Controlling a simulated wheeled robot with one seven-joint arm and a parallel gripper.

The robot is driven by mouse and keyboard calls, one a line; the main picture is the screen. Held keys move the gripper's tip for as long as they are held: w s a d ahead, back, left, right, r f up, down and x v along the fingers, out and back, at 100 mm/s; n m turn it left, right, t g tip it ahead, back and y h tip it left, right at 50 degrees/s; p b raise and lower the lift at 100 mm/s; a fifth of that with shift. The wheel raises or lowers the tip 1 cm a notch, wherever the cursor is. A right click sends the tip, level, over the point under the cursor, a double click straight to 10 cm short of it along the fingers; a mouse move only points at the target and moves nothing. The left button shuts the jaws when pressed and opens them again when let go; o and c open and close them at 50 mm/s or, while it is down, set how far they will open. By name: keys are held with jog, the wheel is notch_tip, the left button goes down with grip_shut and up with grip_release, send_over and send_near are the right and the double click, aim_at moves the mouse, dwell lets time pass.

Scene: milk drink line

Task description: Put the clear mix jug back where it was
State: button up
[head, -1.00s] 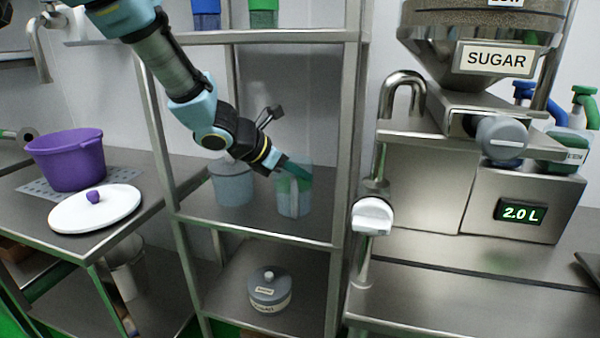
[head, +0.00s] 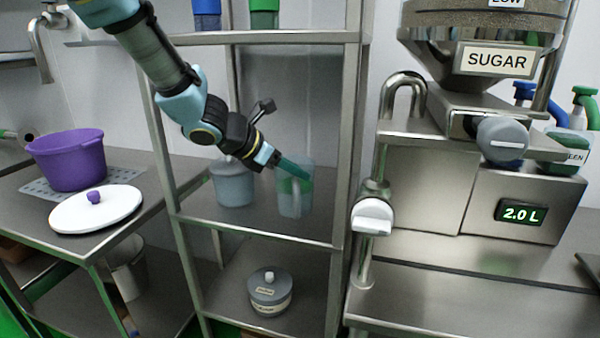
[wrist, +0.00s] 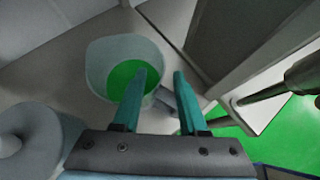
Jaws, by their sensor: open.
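The clear mix jug (head: 295,200) stands upright on the middle shelf of the metal rack, near its right post. In the wrist view the jug (wrist: 97,65) is seen from above, with green showing inside its rim. My gripper (head: 301,172) is at the top of the jug, its teal fingers apart. In the wrist view my gripper (wrist: 160,80) has one finger over the jug's opening and the other outside it, with the handle (wrist: 165,97) between them. I cannot tell whether either finger touches the jug.
A translucent lidded container (head: 233,184) stands left of the jug on the same shelf (head: 260,228). The rack's right post (head: 347,150) is close on the right. A grey lidded pot (head: 270,291) sits on the shelf below. The sugar dispenser (head: 495,62) stands further right.

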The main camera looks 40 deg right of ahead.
jog(key=s+v, duration=0.1)
jog(key=v, duration=0.9)
jog(key=shift+w, duration=0.45)
jog(key=w+a+f+m+t+y, duration=0.1)
jog(key=a+f+m+y, duration=0.2)
jog(key=a, duration=1)
jog(key=w+a+f+m+t+y, duration=0.1)
jog(key=a+f+m+y, duration=0.2)
jog(key=a+m, duration=0.5)
jog(key=w+a+f+m+y, duration=0.2)
jog(key=a+f+m+y, duration=0.2)
jog(key=a, duration=1.5)
jog(key=shift+f+m+t, duration=0.4)
jog(key=shift+f+m, duration=0.3)
jog(key=shift+m, duration=0.5)
